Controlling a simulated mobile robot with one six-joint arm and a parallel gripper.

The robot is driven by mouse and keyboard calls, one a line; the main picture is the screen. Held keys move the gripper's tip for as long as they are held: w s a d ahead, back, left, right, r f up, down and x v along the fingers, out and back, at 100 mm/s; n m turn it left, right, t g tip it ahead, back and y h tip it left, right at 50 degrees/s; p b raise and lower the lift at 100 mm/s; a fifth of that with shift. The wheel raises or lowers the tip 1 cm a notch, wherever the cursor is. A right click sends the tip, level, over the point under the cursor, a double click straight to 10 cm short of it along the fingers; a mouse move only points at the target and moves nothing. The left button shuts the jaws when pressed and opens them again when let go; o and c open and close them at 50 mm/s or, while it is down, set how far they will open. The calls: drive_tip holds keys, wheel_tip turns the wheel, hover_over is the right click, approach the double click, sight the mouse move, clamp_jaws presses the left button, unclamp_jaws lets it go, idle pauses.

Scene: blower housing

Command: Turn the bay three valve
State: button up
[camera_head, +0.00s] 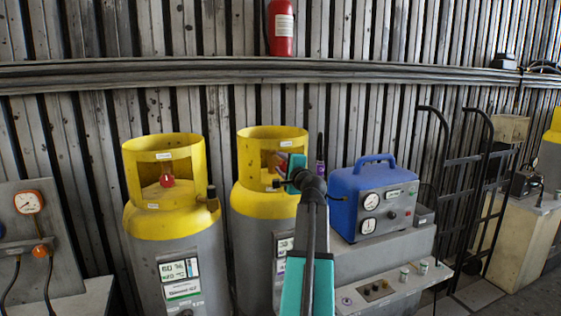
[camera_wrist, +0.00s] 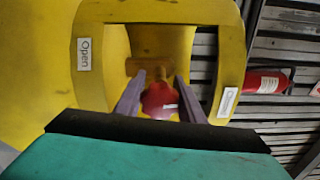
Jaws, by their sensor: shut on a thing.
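In the wrist view, my gripper (camera_wrist: 160,112) has its two fingers on either side of a red valve knob (camera_wrist: 160,98) and is shut on it. The knob sits inside the yellow collar (camera_wrist: 170,12) of a gas cylinder. The collar bears an "Open" label (camera_wrist: 84,54) on the left and another label (camera_wrist: 228,102), too blurred to read, on the right. In the head view, my gripper (camera_head: 279,168) reaches into the collar of the right-hand cylinder (camera_head: 262,212). The knob there is mostly hidden by my gripper. No bay number is readable.
A second yellow-and-grey cylinder (camera_head: 150,225) with a red knob (camera_head: 167,180) stands to the left. A blue gauge unit (camera_head: 345,190) stands close on the right. A panel with a gauge (camera_head: 29,202) is at far left, a hand truck (camera_head: 470,170) at right.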

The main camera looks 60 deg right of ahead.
drive_tip(key=shift+d+r+m, duration=0.1)
drive_tip(key=shift+r+m, duration=0.2)
drive_tip(key=shift+m, duration=0.2)
drive_tip(key=o, duration=0.9)
drive_tip(key=shift+o, duration=0.7)
drive_tip(key=shift+w+f, duration=0.1)
drive_tip(key=shift+w, duration=0.05)
drive_tip(key=shift+f, duration=0.1)
drive_tip(key=b+v, duration=0.3)
drive_tip(key=v, duration=1.1)
